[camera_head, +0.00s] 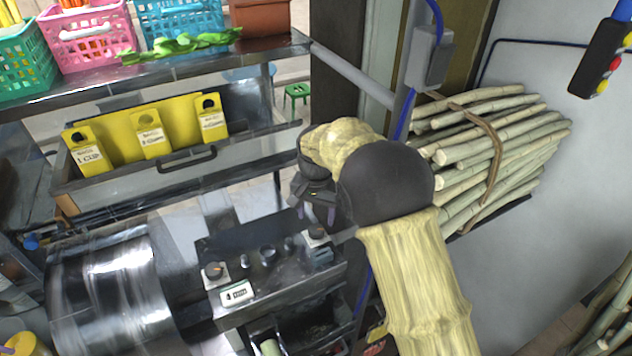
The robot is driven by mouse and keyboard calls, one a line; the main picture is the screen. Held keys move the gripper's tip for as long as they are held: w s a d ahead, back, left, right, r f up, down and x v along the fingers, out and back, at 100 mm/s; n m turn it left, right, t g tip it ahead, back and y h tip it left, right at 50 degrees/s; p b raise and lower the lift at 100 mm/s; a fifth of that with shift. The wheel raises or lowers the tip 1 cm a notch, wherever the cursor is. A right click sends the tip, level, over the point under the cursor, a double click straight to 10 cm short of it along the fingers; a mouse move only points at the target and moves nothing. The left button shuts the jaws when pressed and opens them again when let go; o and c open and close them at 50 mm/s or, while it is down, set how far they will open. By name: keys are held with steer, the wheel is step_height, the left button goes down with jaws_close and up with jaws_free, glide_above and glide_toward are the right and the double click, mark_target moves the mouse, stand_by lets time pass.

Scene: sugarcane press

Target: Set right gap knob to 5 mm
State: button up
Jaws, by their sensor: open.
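A dark control panel (265,265) on the metal press carries a knob at each end. The right knob (316,234) sits on a light plate at the panel's far right end. The left knob (213,270) is at the other end, above a small white label or display (237,293) whose text is too small to read surely. My gripper (316,213) is open and points down just above the right knob, overlapping it in part. I cannot tell whether the fingers touch it. The right knob's setting is not readable.
A shiny metal drum (105,290) lies left of the panel. Yellow tags (150,132) stand in a metal tray behind. A shelf (290,42) with colored baskets is at upper left. Bundled cane (490,145) lies right of my arm, beside a grey post (402,115).

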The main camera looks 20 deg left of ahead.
mark_target(316, 228)
step_height(316, 228, up, 12)
steer(key=b, duration=0.1)
steer(key=shift+r, duration=0.1)
stand_by(0.6)
